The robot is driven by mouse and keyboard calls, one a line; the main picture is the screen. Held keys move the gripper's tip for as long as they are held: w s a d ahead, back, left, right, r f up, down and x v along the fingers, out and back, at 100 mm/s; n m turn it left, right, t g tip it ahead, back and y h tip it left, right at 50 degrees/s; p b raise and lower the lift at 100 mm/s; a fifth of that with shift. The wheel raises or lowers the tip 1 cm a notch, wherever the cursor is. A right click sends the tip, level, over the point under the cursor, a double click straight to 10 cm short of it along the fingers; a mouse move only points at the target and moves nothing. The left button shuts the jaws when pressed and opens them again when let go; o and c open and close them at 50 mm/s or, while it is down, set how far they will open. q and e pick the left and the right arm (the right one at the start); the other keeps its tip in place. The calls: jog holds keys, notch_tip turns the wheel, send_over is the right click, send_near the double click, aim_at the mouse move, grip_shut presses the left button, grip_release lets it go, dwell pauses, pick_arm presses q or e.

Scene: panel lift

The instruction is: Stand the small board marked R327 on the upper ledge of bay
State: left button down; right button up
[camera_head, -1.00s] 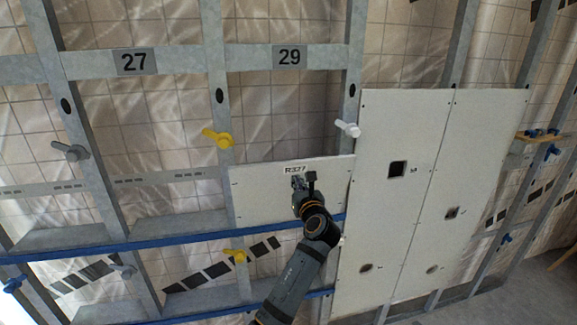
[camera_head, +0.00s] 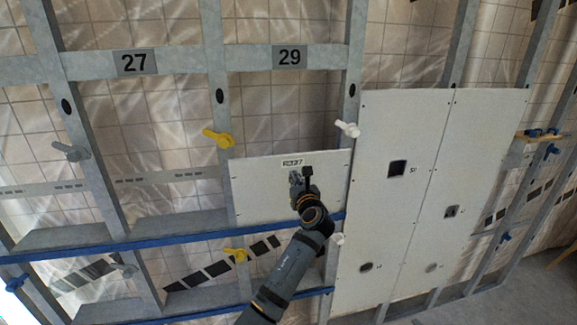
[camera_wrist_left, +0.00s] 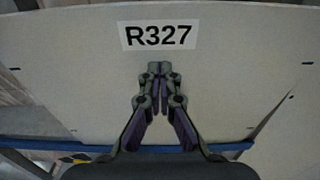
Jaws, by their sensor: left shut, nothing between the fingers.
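The small white board marked R327 (camera_head: 262,195) stands in the bay under the plate 29 (camera_head: 289,56), with its bottom edge at the blue upper ledge (camera_head: 180,242). Its right edge is close to the tall white panels. In the left wrist view the board (camera_wrist_left: 235,85) fills most of the picture, with its label above my fingertips. My left gripper (camera_head: 297,177) is shut and empty in front of the board, just below the label; its closed fingertips also show in the wrist view (camera_wrist_left: 158,68). Whether they touch the board I cannot tell. My right gripper is not in view.
A yellow turn-clip (camera_head: 217,138) is at the board's upper left and a white one (camera_head: 347,129) at its upper right. Another yellow clip (camera_head: 236,255) is below the ledge. Tall white panels (camera_head: 385,220) stand to the right. The bay under plate 27 (camera_head: 135,62) is open.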

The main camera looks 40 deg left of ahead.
pick_arm(q)
jog(key=shift+x, duration=1.2)
jog(key=p+v, duration=0.4)
jog(key=v, duration=0.6)
jog(key=shift+p, duration=0.3)
dwell(0.6)
dwell(0.3)
